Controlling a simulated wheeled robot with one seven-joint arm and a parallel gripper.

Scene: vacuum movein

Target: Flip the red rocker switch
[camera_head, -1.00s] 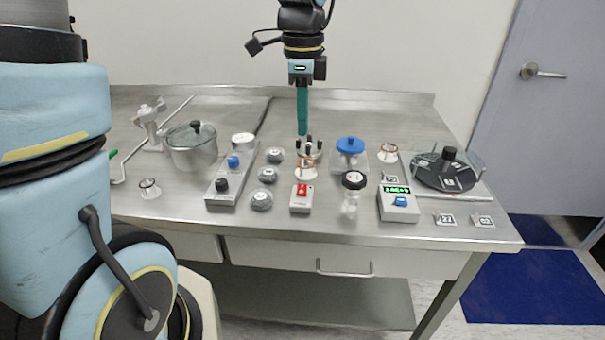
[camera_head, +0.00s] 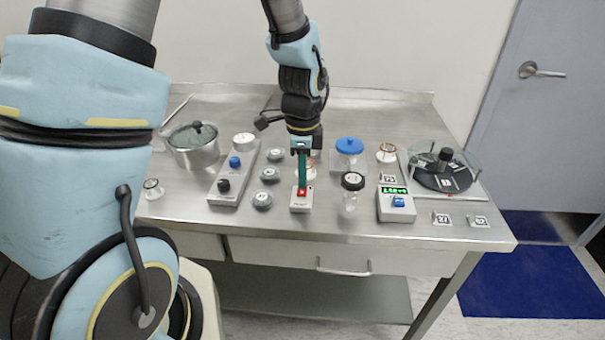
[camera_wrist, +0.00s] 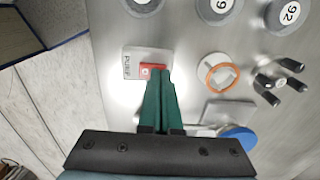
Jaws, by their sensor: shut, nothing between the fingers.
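The red rocker switch (camera_head: 302,191) sits on a small pale box (camera_head: 301,206) near the table's front edge. In the wrist view the red rocker (camera_wrist: 153,71) lies at one side of its labelled plate (camera_wrist: 133,63). My gripper (camera_head: 302,184) has green fingers pressed together and empty. Its tips (camera_wrist: 162,74) are right at the rocker and cover part of it. I cannot tell whether they touch it or hover just above.
A two-knob box (camera_head: 230,180) and several round grey weights (camera_head: 269,174) stand to the left. A black-lidded jar (camera_head: 352,182) and a box with a green display (camera_head: 397,204) stand to the right.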

